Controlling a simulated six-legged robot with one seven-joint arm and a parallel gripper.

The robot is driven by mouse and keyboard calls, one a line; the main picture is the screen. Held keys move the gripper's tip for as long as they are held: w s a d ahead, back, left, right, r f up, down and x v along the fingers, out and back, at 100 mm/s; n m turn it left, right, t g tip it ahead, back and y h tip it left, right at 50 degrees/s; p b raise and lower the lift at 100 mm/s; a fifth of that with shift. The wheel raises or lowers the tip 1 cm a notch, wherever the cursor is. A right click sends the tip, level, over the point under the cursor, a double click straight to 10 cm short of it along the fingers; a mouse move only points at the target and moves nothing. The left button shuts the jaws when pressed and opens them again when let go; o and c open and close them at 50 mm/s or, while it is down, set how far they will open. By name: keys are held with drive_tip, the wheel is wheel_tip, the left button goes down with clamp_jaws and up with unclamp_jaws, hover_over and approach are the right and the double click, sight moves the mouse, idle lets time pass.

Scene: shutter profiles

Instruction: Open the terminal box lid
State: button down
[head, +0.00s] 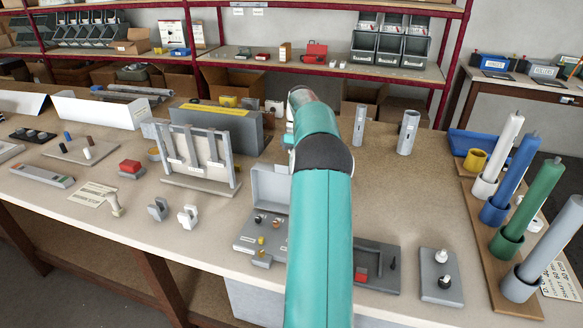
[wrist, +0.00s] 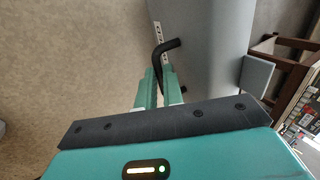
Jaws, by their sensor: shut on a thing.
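In the head view, a grey case (head: 270,187) stands near the table's front edge, its upright panel behind a base with several small knobs. It looks like the terminal box with its lid raised, but my arm covers its right part. In the wrist view, my gripper (wrist: 158,80) is closed around a black bent handle (wrist: 168,45). The handle is next to a large smooth grey body (wrist: 210,35) and a pale perforated strip. I cannot tell whether this grey body belongs to the terminal box.
A slotted grey rack (head: 198,155) and a dark grey box with a yellow strip (head: 235,125) stand to the left. A tray with a red block (head: 361,274) lies to the right. Coloured tubes stand in a holder (head: 483,240) at far right. The table behind the tray is fairly clear.

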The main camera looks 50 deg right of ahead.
drive_tip(key=shift+f, duration=0.3)
drive_tip(key=c, duration=1.5)
unclamp_jaws()
drive_tip(key=shift+r, duration=0.1)
drive_tip(key=shift+r, duration=0.1)
drive_tip(key=s+a+r, duration=0.1)
drive_tip(key=r, duration=0.2)
drive_tip(key=s+a+r, duration=0.1)
drive_tip(key=r, duration=0.2)
drive_tip(key=s+a+r, duration=0.1)
drive_tip(key=a+r, duration=0.1)
drive_tip(key=r, duration=0.1)
drive_tip(key=shift+s+r, duration=0.15)
drive_tip(key=shift+s, duration=0.05)
drive_tip(key=s+a+r, duration=0.1)
drive_tip(key=s+a, duration=0.1)
drive_tip(key=s+a+r, duration=0.1)
drive_tip(key=a, duration=0.1)
drive_tip(key=s+a+r, duration=0.1)
drive_tip(key=s+a, duration=0.1)
drive_tip(key=shift+s+a+r, duration=0.3)
drive_tip(key=shift+s+a, duration=0.05)
